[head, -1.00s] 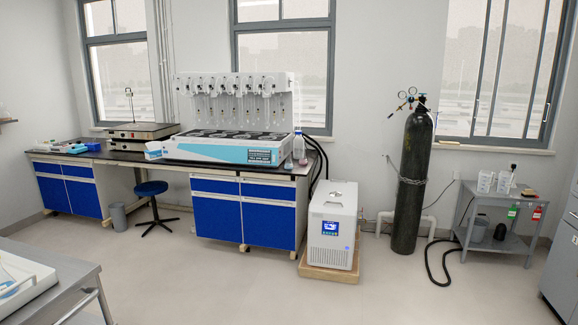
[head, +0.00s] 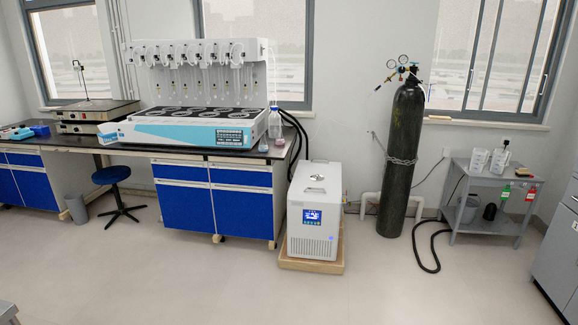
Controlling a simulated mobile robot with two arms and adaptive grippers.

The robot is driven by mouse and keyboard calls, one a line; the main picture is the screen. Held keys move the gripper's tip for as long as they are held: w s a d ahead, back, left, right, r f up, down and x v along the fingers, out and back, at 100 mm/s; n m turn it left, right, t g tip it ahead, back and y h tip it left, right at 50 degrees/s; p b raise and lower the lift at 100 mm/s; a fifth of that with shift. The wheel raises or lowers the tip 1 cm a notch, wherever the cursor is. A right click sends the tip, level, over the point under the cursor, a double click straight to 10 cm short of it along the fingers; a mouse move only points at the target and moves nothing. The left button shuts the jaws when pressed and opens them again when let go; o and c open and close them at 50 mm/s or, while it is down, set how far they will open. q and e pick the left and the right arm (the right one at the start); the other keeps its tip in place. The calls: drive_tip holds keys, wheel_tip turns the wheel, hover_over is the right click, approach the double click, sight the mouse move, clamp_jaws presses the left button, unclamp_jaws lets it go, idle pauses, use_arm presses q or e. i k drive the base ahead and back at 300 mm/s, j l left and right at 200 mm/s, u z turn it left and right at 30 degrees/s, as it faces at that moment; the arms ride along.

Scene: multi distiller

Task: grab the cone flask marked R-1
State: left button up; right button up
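A small flask-like vessel with a dark pinkish base (head: 263,146) stands at the right end of the lab bench. Its shape and any marking are too small to tell, so I cannot say whether it is R-1. A taller clear bottle (head: 275,123) stands beside it, close to the right end of the white and blue distiller (head: 180,134). Glassware hangs from the distiller's upper rack (head: 195,50). No R-1 label can be read anywhere. Neither of my grippers is in view.
The bench (head: 222,153) has blue cabinets below. A white chiller (head: 314,213), a dark gas cylinder (head: 402,155) and a grey cart (head: 485,174) stand to the right. The floor in front is clear.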

sight(263, 146)
drive_tip(key=i, duration=2.25)
drive_tip(key=j+u, duration=0.05)
